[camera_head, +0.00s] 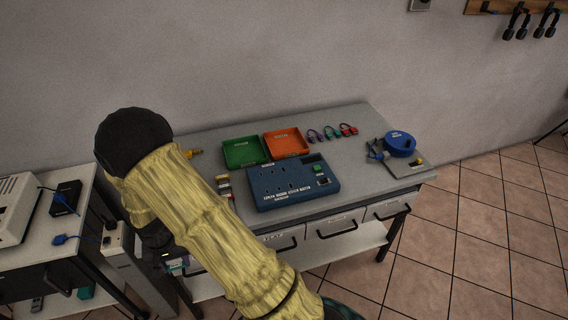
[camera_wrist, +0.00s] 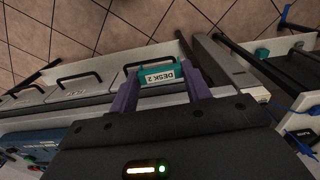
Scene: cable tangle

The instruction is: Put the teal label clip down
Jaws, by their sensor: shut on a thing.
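The teal label clip (camera_wrist: 158,80) carries a white label reading "DESK 2". My gripper (camera_wrist: 161,72) is shut on it, with one purple finger at each end of the clip. In the wrist view the clip is in front of the drawer fronts and past the workbench's edge, not resting on a surface. In the head view my sleeved arm hides most of the gripper, low by the bench's left front.
The grey workbench (camera_head: 365,187) holds a green tray (camera_head: 242,151), an orange tray (camera_head: 286,142), a blue socket box (camera_head: 292,184), several coloured clips (camera_head: 332,131) and a blue reel (camera_head: 399,143). A second table (camera_head: 28,247) stands left. Bare bench shows at the front right.

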